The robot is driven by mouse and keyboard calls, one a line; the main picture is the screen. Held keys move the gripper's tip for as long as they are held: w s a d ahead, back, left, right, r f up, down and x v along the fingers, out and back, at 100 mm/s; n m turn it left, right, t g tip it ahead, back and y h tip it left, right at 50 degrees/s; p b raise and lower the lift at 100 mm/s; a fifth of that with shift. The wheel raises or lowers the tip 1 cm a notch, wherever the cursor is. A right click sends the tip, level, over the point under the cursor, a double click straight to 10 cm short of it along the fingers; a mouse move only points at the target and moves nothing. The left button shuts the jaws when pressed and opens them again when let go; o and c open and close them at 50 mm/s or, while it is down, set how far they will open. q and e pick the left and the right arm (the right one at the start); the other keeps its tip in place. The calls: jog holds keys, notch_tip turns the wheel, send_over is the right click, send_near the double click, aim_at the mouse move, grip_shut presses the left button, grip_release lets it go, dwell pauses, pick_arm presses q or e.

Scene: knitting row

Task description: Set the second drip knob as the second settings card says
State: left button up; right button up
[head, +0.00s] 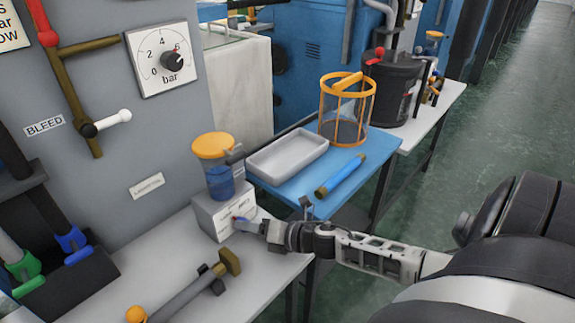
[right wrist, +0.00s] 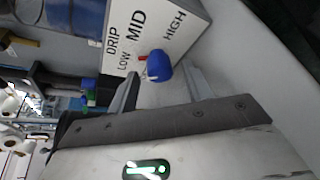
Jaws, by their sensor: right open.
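A grey-white box (head: 222,213) carries a blue oil cup (head: 219,181) with an orange lid. My right gripper (head: 243,222) is at the box's front face in the head view. In the right wrist view, the drip label (right wrist: 150,30) reads DRIP, LOW, MID, HIGH. A blue knob (right wrist: 159,66) with a red pointer (right wrist: 143,57) stands on this face. The pointer points roughly toward LOW. My right gripper's open fingers (right wrist: 160,86) are on either side of the knob; contact cannot be told. I cannot identify the second settings card. My left gripper is not in view.
A blue side table (head: 300,207) holds a grey tray (head: 287,155), a blue cylinder (head: 341,175) and an orange-framed basket (head: 346,110). A pressure dial (head: 163,58) is on the grey panel. A brass-ended lever (head: 190,292) lies in front of the box. Green floor is open at right.

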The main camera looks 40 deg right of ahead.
jog(key=v, duration=1.5)
jog(key=shift+s+p, duration=0.35)
jog(key=shift+d+r, duration=0.1)
jog(key=s+a+f+m+g+h, duration=0.1)
jog(key=a+m, duration=1)
jog(key=m, duration=0.2)
jog(key=s+a+m+g+h+p, duration=0.1)
jog(key=a+m+g, duration=0.1)
jog(key=a+m, duration=0.9)
jog(key=m, duration=0.3)
jog(key=shift+s+f, duration=0.35)
jog(key=shift+s, duration=0.05)
